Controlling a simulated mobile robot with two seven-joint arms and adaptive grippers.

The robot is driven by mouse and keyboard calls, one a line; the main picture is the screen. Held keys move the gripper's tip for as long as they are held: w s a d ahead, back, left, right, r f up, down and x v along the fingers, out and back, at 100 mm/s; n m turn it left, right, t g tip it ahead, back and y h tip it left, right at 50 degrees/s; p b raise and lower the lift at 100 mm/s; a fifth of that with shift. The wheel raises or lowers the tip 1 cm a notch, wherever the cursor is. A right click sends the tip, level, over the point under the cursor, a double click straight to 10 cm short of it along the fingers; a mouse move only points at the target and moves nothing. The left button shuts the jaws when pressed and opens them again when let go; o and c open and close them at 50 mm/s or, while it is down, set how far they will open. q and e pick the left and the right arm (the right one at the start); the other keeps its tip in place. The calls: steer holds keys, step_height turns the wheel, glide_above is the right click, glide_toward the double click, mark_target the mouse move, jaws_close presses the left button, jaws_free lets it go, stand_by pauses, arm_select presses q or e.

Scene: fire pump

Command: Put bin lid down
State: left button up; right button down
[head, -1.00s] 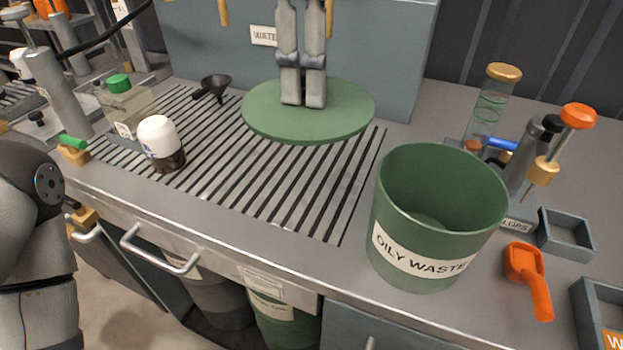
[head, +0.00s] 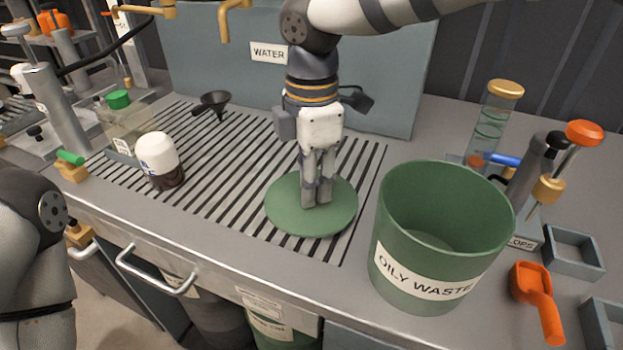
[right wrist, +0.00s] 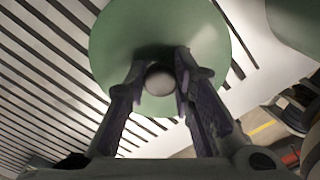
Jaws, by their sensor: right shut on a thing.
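The round green bin lid (head: 285,222) is over the front right part of the slatted drain grate, left of the bin. It looks level; I cannot tell whether it touches the slats. My right gripper (head: 317,202) points down at its middle, with its fingers closed around the lid's small round knob (right wrist: 160,78). The lid (right wrist: 120,35) also shows behind the fingers in the right wrist view. The green bin (head: 440,215) labelled OILY WASTE stands open on the bench at right, apart from the lid. My left gripper is out of view; only part of that arm shows.
A white-capped jar (head: 158,160) and a black funnel (head: 212,102) stand on the left of the grate (head: 225,165). An orange scoop (head: 538,300) and grey trays (head: 572,250) lie right of the bin. The left middle of the grate is clear.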

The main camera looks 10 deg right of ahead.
steer(key=c, duration=1.4)
jaws_free()
steer(key=shift+f, duration=0.1)
steer(key=shift+o, duration=0.2)
step_height(320, 180, up, 12)
